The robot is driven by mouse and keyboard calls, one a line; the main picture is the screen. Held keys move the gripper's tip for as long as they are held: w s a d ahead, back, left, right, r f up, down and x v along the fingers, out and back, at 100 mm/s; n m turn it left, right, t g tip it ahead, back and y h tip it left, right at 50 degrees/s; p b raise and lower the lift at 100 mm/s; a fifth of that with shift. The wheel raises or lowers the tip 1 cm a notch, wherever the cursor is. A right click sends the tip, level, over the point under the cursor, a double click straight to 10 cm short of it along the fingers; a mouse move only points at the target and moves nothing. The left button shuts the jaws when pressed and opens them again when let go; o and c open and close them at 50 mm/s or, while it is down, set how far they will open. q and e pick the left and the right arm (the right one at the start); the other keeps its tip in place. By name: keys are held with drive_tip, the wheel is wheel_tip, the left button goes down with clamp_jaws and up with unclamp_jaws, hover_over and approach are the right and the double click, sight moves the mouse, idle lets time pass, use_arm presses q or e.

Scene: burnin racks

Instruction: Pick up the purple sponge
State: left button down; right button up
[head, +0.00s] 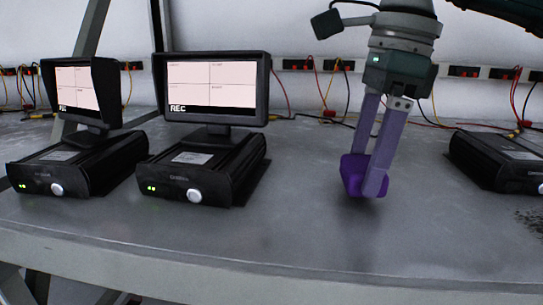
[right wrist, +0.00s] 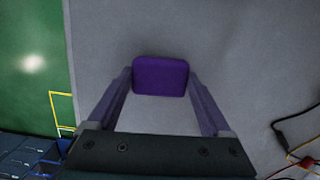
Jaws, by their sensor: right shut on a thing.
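The purple sponge (head: 353,174) is a small rounded block between the fingertips of my right gripper (head: 366,178), low over the grey table. A dark patch shows on the table just below it; I cannot tell whether it touches the surface. In the right wrist view the sponge (right wrist: 160,76) sits between the two purple-grey fingers of the right gripper (right wrist: 160,90). The right gripper is shut on the sponge, and its fingers cover part of it in the head view. My left gripper is not in view.
Two black recorder boxes with monitors (head: 215,88) (head: 85,92) stand on the table (head: 290,235) at left. Another black box (head: 497,160) stands at right. Cables and sockets run along the back wall. The table front is clear.

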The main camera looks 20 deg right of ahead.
sight(366, 163)
wheel_tip(366, 163, up, 8)
drive_tip(key=p, duration=0.5)
wheel_tip(366, 163, up, 11)
drive_tip(key=shift+f, duration=0.15)
